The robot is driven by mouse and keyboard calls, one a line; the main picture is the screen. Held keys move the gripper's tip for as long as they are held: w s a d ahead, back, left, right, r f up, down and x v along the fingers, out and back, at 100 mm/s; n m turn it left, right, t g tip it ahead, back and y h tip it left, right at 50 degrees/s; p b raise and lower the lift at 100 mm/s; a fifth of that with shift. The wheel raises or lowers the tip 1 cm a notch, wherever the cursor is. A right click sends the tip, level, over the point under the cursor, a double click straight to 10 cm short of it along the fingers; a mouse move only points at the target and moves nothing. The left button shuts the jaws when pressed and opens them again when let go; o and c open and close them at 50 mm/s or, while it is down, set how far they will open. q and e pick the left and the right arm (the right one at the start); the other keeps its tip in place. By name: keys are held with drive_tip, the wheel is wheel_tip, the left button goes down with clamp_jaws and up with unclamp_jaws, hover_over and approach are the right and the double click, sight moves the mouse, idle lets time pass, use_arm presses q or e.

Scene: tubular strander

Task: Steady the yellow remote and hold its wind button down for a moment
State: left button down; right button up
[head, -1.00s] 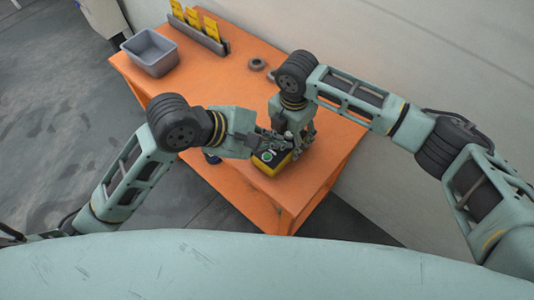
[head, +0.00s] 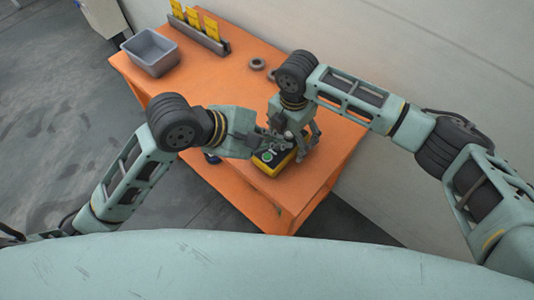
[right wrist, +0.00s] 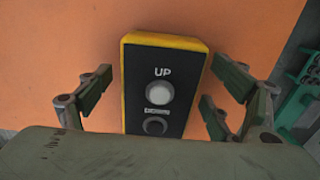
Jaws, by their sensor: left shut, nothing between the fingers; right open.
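The yellow remote (head: 272,166) with a dark face lies on the orange table near its front edge. The right wrist view shows the remote's yellow-edged black face (right wrist: 158,68), a pale round button under the label UP, and a dark round button under a blurred label. My right gripper (head: 302,146) is open above the remote; its fingers stand on either side, apart from it in the wrist view (right wrist: 160,98). My left gripper (head: 272,139) is shut and empty, close beside the right fingers; whether it touches the remote is unclear.
A grey bin (head: 150,52) and a rack with several yellow cards (head: 198,28) stand at the table's far end. Small dark rings (head: 257,64) lie near the wall. The middle of the orange table (head: 215,75) is clear.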

drive_tip(key=shift+r, duration=0.15)
wheel_tip(320, 180, up, 12)
drive_tip(key=shift+f, duration=0.15)
drive_tip(key=shift+a, duration=0.15)
